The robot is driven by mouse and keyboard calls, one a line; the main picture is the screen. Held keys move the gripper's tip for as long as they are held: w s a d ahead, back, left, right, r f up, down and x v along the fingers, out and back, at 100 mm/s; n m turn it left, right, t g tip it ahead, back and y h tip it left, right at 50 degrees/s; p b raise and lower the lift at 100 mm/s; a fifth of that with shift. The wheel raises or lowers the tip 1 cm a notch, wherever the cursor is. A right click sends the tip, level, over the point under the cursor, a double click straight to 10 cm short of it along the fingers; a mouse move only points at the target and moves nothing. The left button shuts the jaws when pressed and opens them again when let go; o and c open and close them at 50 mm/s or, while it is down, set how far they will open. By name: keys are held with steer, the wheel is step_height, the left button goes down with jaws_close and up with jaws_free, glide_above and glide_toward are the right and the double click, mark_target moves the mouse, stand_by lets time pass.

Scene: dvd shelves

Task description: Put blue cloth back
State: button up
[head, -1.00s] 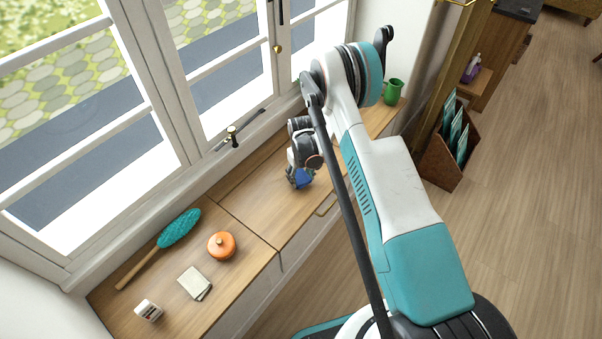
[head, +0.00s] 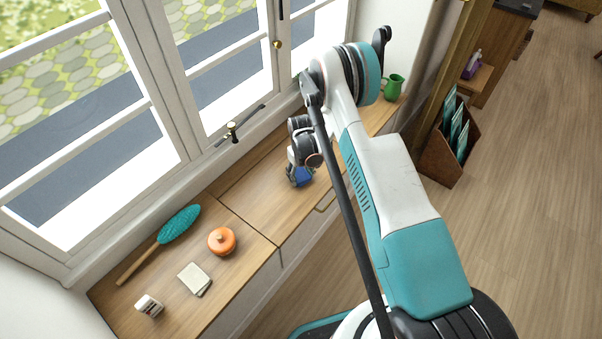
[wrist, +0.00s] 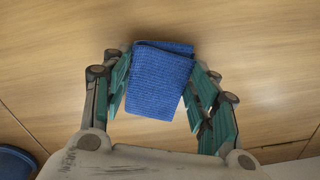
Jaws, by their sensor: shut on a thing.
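The blue cloth (wrist: 160,80) is a folded, textured square between the fingers of my gripper (wrist: 163,95) in the wrist view. My gripper is shut on it, one finger along each side. In the head view the cloth (head: 304,180) shows as a small blue patch under my gripper (head: 299,178), close over the wooden sill counter (head: 255,205). Whether the cloth touches the wood cannot be told.
To the left on the counter are a teal duster (head: 179,224), an orange lidded pot (head: 221,241), a beige folded cloth (head: 194,279) and a small white jar (head: 149,306). A green jug (head: 393,87) stands at the far right end. The counter between pot and gripper is clear.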

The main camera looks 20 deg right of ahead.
steer(key=o, duration=1)
steer(key=shift+f, duration=0.1)
step_height(320, 180, up, 12)
